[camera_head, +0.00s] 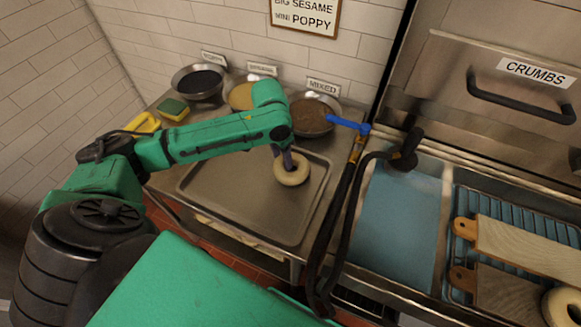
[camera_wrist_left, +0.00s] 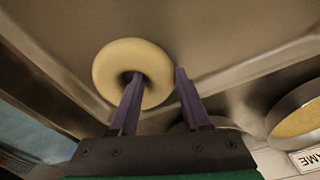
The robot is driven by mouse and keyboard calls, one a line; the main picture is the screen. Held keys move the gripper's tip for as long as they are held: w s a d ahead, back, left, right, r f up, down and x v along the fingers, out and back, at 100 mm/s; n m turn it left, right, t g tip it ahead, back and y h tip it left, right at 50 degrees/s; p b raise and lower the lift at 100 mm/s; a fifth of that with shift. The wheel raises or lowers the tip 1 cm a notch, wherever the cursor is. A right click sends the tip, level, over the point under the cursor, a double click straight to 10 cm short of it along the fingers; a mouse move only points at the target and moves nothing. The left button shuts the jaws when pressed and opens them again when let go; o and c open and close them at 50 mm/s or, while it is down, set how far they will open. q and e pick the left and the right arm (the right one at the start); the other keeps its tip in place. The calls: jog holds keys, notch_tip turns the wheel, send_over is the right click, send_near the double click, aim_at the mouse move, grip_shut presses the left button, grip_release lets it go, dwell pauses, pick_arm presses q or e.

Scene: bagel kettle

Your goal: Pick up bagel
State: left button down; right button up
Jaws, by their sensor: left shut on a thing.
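A pale, ring-shaped bagel (camera_head: 292,181) is at the right part of a grey metal tray (camera_head: 235,200) in the head view. My left gripper (camera_head: 283,158) reaches down to it from above. In the left wrist view the bagel (camera_wrist_left: 106,72) lies at the left fingertip. My left gripper (camera_wrist_left: 159,74) is shut on the bagel's ring, with one finger at the hole and the other by the outer edge. I cannot tell whether the bagel touches the tray. My right gripper is not in view.
Bowls of dark seeds (camera_head: 200,83), yellow seeds (camera_head: 243,97) and a brown mix (camera_head: 313,116) stand behind the tray. A blue-handled tap and black hose (camera_head: 340,215) are to the right. Beyond is a blue basin (camera_head: 398,215), then wooden boards (camera_head: 520,250) and another bagel (camera_head: 563,305).

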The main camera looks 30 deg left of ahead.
aim_at(282, 158)
pick_arm(q)
notch_tip(282, 158, up, 20)
dwell(0.3)
